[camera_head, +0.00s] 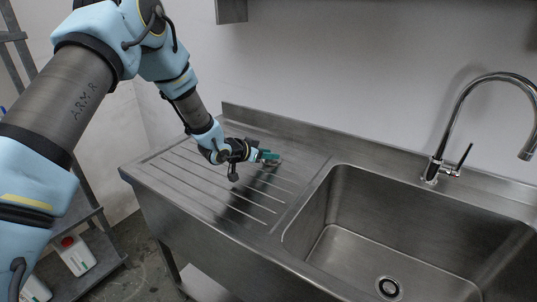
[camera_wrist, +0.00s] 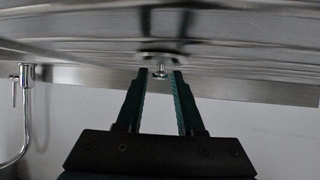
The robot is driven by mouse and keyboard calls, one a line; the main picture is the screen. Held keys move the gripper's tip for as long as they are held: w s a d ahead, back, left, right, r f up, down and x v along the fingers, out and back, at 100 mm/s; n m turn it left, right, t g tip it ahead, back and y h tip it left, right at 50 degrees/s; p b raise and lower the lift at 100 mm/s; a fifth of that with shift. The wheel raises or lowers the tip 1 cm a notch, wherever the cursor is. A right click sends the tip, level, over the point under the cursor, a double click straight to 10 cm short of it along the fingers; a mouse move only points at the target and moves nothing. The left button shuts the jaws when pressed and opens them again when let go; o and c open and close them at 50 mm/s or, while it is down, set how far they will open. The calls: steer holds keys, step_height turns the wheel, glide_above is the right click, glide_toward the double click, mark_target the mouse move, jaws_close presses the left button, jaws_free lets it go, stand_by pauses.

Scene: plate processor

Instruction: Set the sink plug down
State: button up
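The sink plug (camera_wrist: 158,56) is a small metal disc with a knob, seen in the wrist view resting on the ribbed steel drainboard, which appears upside down there. My gripper (camera_wrist: 161,76) has its two green fingers apart, one on each side of the plug's knob, with a visible gap on both sides. In the head view my gripper (camera_head: 267,156) is low over the back right part of the drainboard (camera_head: 200,182). The plug is small and partly hidden by the fingers there.
The steel sink basin (camera_head: 350,245), with a round drain (camera_head: 388,287) in its floor, lies right of the drainboard. A tall faucet (camera_head: 440,135) stands behind the basin. A wall runs along the back. A shelf rack (camera_head: 85,265) with containers stands at the lower left.

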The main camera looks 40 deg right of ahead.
steer(key=shift+o, duration=1.2)
steer(key=shift+r, duration=0.1)
steer(key=b+v, duration=0.3)
steer(key=v, duration=0.9)
